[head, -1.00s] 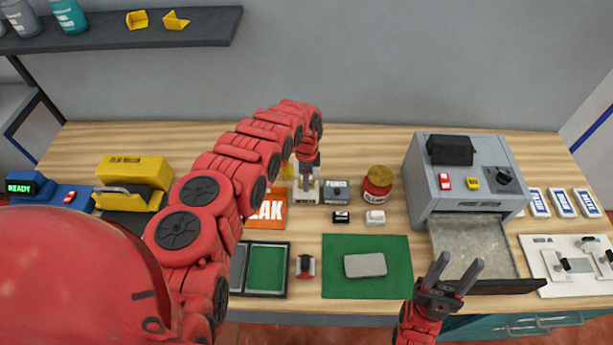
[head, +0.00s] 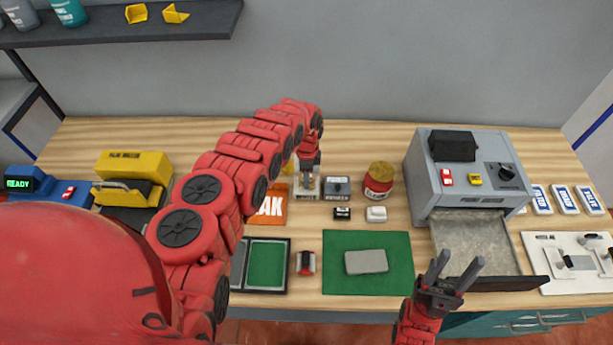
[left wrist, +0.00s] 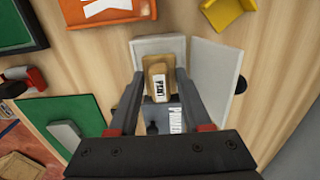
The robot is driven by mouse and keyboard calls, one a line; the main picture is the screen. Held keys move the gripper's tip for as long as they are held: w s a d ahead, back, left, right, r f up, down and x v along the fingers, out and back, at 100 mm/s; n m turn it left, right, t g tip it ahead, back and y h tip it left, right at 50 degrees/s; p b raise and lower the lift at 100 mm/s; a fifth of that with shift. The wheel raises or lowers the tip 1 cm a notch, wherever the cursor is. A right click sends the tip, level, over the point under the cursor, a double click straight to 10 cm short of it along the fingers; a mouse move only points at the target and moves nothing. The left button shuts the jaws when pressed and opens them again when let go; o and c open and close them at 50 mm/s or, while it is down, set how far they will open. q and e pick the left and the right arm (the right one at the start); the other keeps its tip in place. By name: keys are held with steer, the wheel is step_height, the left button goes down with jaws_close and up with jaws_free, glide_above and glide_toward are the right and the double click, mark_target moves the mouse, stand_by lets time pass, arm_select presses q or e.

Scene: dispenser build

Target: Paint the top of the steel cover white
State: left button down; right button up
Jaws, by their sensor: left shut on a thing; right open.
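The steel cover (head: 366,261) is a grey rounded plate lying flat on the green mat (head: 338,283). Its top looks plain grey. It also shows in the left wrist view (left wrist: 66,133). My left gripper (head: 308,170) is at the back of the bench, over a small white tray (head: 306,194). In the left wrist view its fingers (left wrist: 158,84) are shut on a tan pad (left wrist: 156,68) with a white label that seems to read PAINT. The pad's underside is hidden. My right gripper (head: 450,275) is open and empty at the front, right of the mat.
A grey labelled box (head: 337,188) and a red jar (head: 378,182) stand right of the tray. Small black (head: 342,213) and white (head: 376,213) blocks sit behind the mat. A red-and-black tool (head: 305,263) lies left of it. A large grey machine (head: 468,180) stands right.

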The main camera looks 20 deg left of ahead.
arm_select(q)
steer(key=shift+f+b, duration=0.4)
steer(key=shift+f, duration=0.05)
stand_by(0.3)
steer(key=shift+r, duration=0.1)
stand_by(0.4)
steer(key=shift+r+p, duration=2.45)
steer(key=shift+r, duration=1)
steer(key=shift+d, duration=0.1)
